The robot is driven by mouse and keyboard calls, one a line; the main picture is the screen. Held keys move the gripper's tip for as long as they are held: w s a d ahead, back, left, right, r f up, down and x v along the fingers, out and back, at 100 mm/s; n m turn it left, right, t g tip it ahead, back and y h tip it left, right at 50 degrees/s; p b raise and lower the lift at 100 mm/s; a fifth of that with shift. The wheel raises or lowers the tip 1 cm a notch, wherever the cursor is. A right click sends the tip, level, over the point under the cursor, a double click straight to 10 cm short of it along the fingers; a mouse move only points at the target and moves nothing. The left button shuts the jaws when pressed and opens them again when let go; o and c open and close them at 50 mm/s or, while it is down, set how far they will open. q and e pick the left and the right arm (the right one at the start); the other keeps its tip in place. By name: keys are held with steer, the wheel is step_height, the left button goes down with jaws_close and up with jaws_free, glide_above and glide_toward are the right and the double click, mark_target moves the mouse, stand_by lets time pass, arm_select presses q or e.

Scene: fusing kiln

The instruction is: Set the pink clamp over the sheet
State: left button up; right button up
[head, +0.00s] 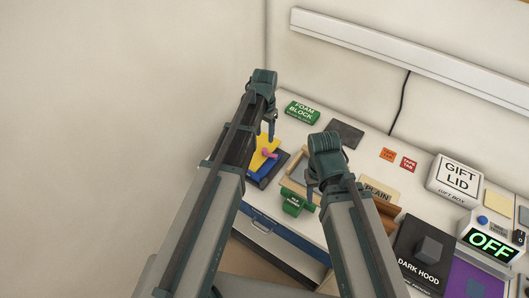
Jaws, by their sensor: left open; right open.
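A small pink clamp (270,154) shows on or just above a yellow sheet (259,159) at the left end of the table. The yellow sheet lies over a blue piece and a dark pad (277,165); I cannot tell whether the clamp grips its edge. My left gripper (270,136) is open just above the pink clamp, and my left arm hides part of the sheet. My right gripper (311,190) is open beside a green labelled item (291,203), apart from the pink clamp.
A green foam block (301,112) and a dark square (345,134) lie at the back. A wooden frame (298,172) sits between my arms. To the right are a gift lid box (456,178), a dark hood (412,235) and an OFF display (490,244).

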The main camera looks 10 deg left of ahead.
mark_target(264, 149)
arm_select(q)
step_height(264, 149, down, 8)
steer(key=b, duration=0.6)
steer(key=shift+r+b, duration=0.1)
steer(key=shift+b, duration=0.25)
arm_select(e)
step_height(264, 149, down, 8)
steer(key=shift+r, duration=0.1)
steer(key=shift+r, duration=0.1)
arm_select(q)
jaws_close()
